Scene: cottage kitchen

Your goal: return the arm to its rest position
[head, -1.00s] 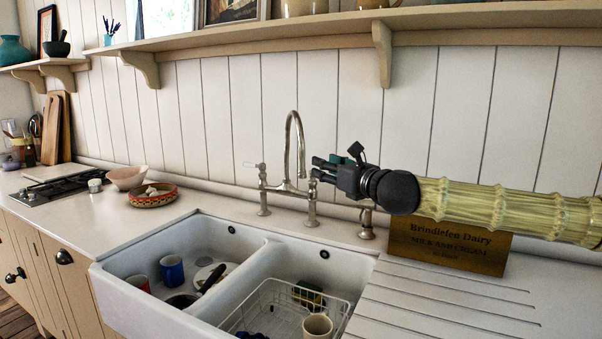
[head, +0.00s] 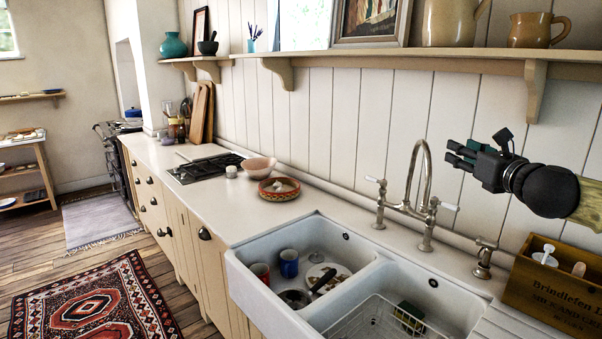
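My gripper (head: 462,155) is at the right of the head view, in the air in front of the panelled wall. It points left, above and to the right of the sink tap (head: 418,190). Its dark fingers are small and seen from the side, so I cannot tell how far apart they are. I see nothing held in it. My arm (head: 588,203) runs off the right edge of the picture.
A double sink (head: 262,302) holds mugs, dishes and a wire rack. A shelf (head: 400,58) with jugs and pictures runs above. A wooden box (head: 552,290) stands at the lower right. Open floor with a red patterned rug (head: 92,300) lies at the left.

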